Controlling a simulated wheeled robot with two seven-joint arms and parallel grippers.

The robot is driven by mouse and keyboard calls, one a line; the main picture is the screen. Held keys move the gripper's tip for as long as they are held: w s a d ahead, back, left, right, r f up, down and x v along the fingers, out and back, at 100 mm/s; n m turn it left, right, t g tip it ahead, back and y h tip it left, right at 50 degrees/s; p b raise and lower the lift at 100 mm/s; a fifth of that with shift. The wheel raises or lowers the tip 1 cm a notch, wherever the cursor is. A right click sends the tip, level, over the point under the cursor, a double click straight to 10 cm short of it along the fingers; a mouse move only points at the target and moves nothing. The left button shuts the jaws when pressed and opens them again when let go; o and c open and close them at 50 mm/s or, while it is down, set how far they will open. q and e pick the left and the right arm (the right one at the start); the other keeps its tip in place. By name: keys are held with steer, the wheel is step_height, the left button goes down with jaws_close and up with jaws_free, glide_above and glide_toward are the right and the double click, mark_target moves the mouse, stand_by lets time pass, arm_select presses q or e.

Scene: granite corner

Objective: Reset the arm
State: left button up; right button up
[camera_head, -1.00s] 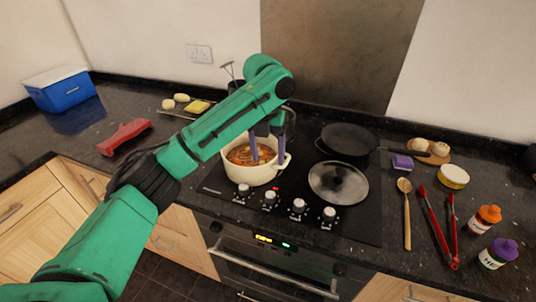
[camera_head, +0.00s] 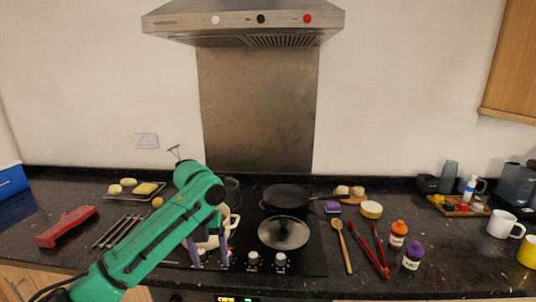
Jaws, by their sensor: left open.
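My left arm (camera_head: 150,245) is green and reaches in from the lower left over the hob. My left gripper (camera_head: 210,259) points down with its two purple fingers apart, open. The cream pot (camera_head: 234,222) on the hob is mostly hidden behind the arm and fingers. I cannot tell whether the fingers are above the pot or in front of it. My right gripper is not in view.
A black frying pan (camera_head: 287,196) and a round lid (camera_head: 284,234) lie on the hob. A wooden spoon (camera_head: 342,246), red tongs (camera_head: 372,254) and two jars stand to the right. A red object (camera_head: 67,226) lies on the left. The extractor hood (camera_head: 243,20) hangs above.

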arm_select(q)
steer(key=s+d+f+n+h, duration=0.1)
steer(key=s+d+f+n, duration=0.15)
steer(key=f+n, duration=0.25)
steer(key=s+d+f+n+t+h, duration=0.1)
steer(key=s+f+n, duration=0.3)
steer(key=f+n, duration=0.15)
steer(key=s+d+f+n+h, duration=0.1)
steer(key=s+d+f+n, duration=0.15)
steer(key=f+n, duration=0.25)
steer(key=s+a+f+n+t+y, duration=0.2)
steer(key=s+a+f+n+y, duration=0.2)
steer(key=s+a+n, duration=1.25)
step_height(320, 180, down, 24)
steer(key=d+n+g, duration=0.1)
steer(key=d, duration=0.1)
steer(key=s+a+f+g, duration=0.1)
steer(key=s+a+f, duration=0.2)
steer(key=s+f, duration=1.1)
steer(key=s, duration=0.2)
steer(key=shift+s+a, duration=0.2)
steer(key=shift+s, duration=0.1)
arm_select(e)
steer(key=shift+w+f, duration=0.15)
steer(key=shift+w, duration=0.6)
